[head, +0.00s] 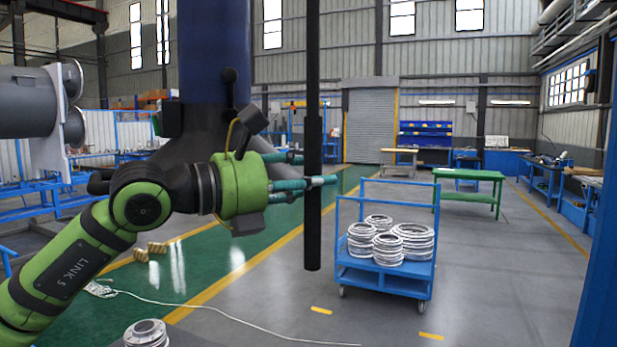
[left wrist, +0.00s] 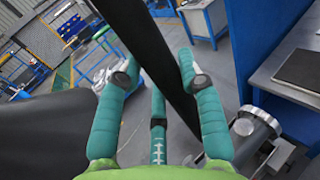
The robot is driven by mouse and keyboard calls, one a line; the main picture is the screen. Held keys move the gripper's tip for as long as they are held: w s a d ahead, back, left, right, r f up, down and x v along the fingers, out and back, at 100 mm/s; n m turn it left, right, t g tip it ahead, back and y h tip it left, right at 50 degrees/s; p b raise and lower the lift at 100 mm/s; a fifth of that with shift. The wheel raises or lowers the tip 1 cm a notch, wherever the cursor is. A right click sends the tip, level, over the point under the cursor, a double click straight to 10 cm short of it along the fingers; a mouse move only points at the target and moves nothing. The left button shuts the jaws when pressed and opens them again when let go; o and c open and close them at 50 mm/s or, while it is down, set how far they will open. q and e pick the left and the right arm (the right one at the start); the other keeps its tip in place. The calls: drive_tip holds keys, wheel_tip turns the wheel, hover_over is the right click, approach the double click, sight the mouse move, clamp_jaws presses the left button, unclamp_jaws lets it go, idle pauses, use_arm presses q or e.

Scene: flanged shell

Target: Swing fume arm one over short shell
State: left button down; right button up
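A long black upright tube (head: 313,228) hangs from above in the head view; it looks like a fume arm, but no label shows. My left gripper (head: 305,176) is beside it at mid-height. Its teal fingers straddle the tube, one crossing in front. In the left wrist view, the black tube (left wrist: 152,55) slants between the spread fingers of my left gripper (left wrist: 158,68); a gap seems to show on the left side, and firm contact cannot be made out. A grey flanged shell (head: 25,100) lies sideways at the left edge. Whether it is the short shell is unclear. My right gripper is out of view.
A blue cart (head: 383,280) with several stacked white rings stands right of the tube. A green table (head: 470,180) is behind it. A flanged piece (head: 147,333) shows at the bottom. A white cable (head: 230,318) crosses the floor. A blue post stands at the right edge.

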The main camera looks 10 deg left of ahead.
use_arm(q)
drive_tip(key=s+a+n+t+y+b, duration=0.1)
drive_tip(key=s+a+b, duration=0.3)
drive_tip(key=s, duration=1.1)
drive_tip(key=s+a+n+t+y+b, duration=0.2)
drive_tip(key=s+a+y+b, duration=0.1)
drive_tip(key=s+a, duration=0.8)
drive_tip(key=s+b, duration=0.1)
drive_tip(key=s, duration=0.3)
drive_tip(key=shift+r, duration=0.25)
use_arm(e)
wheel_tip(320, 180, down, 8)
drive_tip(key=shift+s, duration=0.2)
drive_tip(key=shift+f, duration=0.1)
use_arm(q)
drive_tip(key=c, duration=0.8)
unclamp_jaws()
drive_tip(key=shift+f, duration=0.15)
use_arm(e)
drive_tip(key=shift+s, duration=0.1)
